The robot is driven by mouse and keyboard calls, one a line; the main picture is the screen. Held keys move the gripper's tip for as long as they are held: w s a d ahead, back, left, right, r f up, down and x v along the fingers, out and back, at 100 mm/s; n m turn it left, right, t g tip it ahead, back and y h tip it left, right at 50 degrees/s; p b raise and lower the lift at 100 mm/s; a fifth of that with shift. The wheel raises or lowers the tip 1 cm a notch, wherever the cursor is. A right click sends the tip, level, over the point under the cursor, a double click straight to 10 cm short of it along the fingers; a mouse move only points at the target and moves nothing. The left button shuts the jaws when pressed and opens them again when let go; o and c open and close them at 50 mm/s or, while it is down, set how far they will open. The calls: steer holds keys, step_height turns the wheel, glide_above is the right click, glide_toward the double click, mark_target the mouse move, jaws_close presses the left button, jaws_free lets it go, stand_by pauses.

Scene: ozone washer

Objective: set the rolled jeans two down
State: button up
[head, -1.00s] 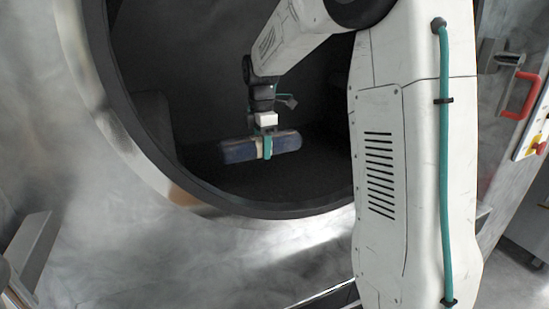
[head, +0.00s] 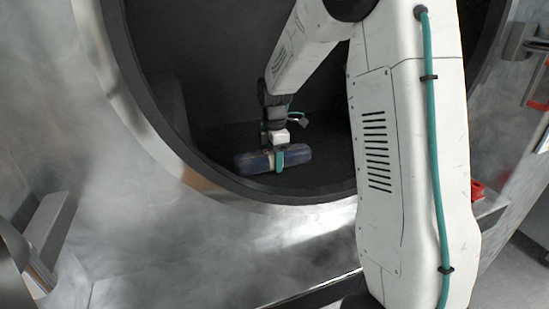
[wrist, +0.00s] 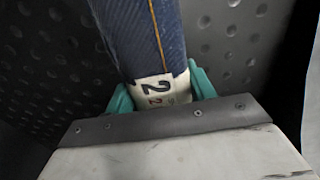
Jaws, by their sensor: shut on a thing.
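The rolled jeans two (head: 246,162) are a dark blue denim roll with a pale band. In the wrist view the roll (wrist: 145,35) runs up the picture, and its band (wrist: 155,90) carries a black "2". My gripper (head: 279,160) is inside the round drum opening, shut on the middle of the roll. Its teal fingers (wrist: 160,93) press the roll from both sides at the band. The roll lies about level, low in the drum near its floor. I cannot tell whether it touches the floor.
The dark drum (head: 215,80) has a round metal rim (head: 150,135) around its opening. In the wrist view, its dimpled wall (wrist: 50,60) surrounds the roll. Dark floor shows on both sides of the roll. A red part (head: 477,190) sits outside on the right.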

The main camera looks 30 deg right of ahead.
steer(key=o, duration=1.2)
steer(key=shift+f, duration=0.1)
step_height(320, 180, up, 11)
steer(key=shift+r, duration=0.1)
steer(key=shift+s+a+r, duration=0.15)
steer(key=shift+r, duration=0.45)
steer(key=s+a+r+m, duration=0.1)
steer(key=s+a+m, duration=0.25)
steer(key=s, duration=0.45)
steer(key=s+a+r+m+t, duration=0.1)
steer(key=s+a+r+m, duration=0.2)
steer(key=s, duration=0.5)
steer(key=s+a+m, duration=0.4)
steer(key=s, duration=0.4)
steer(key=s+f+m, duration=0.1)
steer(key=s, duration=0.2)
steer(key=s+a+f+m, duration=0.1)
steer(key=s+m, duration=0.1)
steer(key=s, duration=0.1)
steer(key=s+f+m, duration=0.1)
steer(key=s+m, duration=0.1)
steer(key=s, duration=0.1)
steer(key=shift+s+a+f, duration=0.1)
steer(key=shift+a+f, duration=0.05)
steer(key=shift+a, duration=0.15)
